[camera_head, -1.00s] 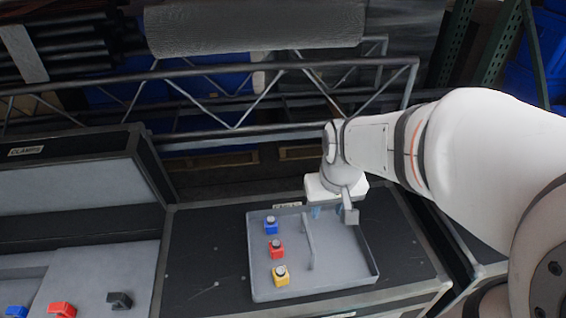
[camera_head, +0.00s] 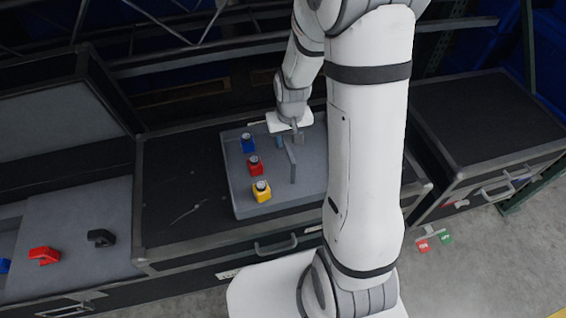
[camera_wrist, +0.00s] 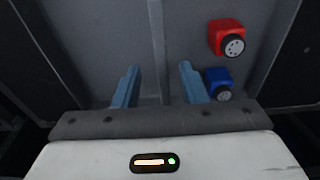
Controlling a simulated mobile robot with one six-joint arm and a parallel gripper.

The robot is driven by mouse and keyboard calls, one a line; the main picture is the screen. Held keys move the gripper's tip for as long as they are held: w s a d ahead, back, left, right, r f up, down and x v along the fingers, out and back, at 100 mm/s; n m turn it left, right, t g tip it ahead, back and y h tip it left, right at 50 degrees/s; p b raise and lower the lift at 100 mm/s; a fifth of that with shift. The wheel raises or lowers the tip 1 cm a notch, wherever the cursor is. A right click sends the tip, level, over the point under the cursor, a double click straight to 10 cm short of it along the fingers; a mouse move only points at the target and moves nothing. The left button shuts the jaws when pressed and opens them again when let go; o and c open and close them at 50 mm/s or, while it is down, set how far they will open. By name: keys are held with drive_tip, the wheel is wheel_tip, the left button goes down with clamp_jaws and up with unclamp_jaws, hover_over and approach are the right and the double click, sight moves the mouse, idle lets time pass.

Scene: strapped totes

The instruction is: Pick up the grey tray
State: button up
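The grey tray (camera_head: 240,203) is shallow and lies on a black case. A thin upright grey divider (camera_head: 291,165) stands on its floor. Blue (camera_head: 248,143), red (camera_head: 255,166) and yellow (camera_head: 261,191) items sit left of the divider. My gripper (camera_head: 289,141) is over the tray's far part, near the divider's far end. In the wrist view my gripper (camera_wrist: 158,84) is open, with the divider (camera_wrist: 157,45) in line between its two blue fingers. I cannot tell how far above the tray the fingertips are. My arm hides the tray's right side.
The black case (camera_head: 180,200) has bare lid around the tray. An open case (camera_head: 85,225) with red and black clamps stands left, another black case (camera_head: 480,120) right. Metal trusses (camera_head: 200,55) lie behind.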

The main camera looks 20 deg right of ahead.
sight(286, 143)
drive_tip(key=f, duration=0.3)
drive_tip(key=shift+w+a+f, duration=0.1)
drive_tip(key=shift+w+f, duration=0.1)
drive_tip(key=shift+w, duration=0.15)
clamp_jaws()
idle(1.1)
